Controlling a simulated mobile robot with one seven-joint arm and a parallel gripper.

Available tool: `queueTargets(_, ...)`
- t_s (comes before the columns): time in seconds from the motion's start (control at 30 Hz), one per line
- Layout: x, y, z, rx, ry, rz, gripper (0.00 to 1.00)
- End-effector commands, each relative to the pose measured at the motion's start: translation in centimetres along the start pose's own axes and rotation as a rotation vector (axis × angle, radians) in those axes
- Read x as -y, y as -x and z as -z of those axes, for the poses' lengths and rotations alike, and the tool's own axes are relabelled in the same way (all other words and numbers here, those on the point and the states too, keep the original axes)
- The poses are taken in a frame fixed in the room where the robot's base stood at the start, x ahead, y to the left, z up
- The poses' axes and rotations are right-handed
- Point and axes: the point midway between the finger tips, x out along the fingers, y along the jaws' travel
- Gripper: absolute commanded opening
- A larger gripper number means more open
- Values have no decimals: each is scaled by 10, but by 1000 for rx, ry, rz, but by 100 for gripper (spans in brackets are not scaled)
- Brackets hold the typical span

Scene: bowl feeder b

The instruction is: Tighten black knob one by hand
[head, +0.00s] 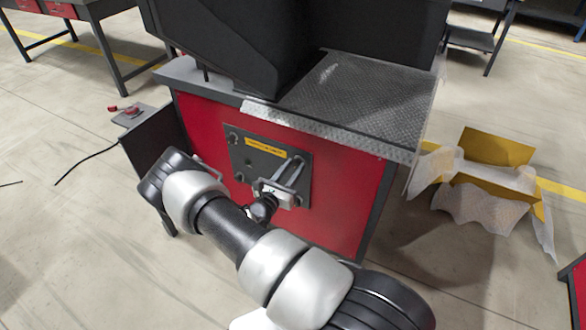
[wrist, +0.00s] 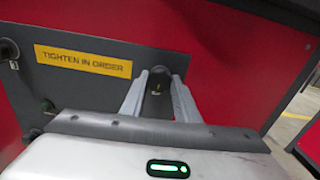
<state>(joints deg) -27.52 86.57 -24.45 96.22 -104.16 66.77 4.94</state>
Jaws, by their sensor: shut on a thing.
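A dark grey panel (head: 258,162) with a yellow "TIGHTEN IN ORDER" label (wrist: 83,60) is on the red front of a machine. Black knobs stand on it: one at its upper left (head: 233,138), one at its lower left (head: 239,177), and one at its right side (wrist: 157,84). My gripper (head: 292,166) reaches the right side of the panel. Its two grey fingers lie on either side of the right knob in the wrist view and are shut on it. Whether this is knob one, I cannot tell; no numbers are readable. The gripper body hides the panel's lower part in the wrist view.
A grey tread-plate top (head: 360,95) overhangs the red front above the panel. A dark side plate (head: 152,150) stands at the left. A yellow box with translucent wrapping (head: 490,185) lies on the floor at right.

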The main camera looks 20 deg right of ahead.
Motion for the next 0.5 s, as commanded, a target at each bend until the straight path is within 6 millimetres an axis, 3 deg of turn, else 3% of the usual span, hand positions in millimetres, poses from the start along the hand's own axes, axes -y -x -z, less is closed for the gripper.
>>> queueTargets(0.5, 0, 1, 0, -2, -358, -1, 6)
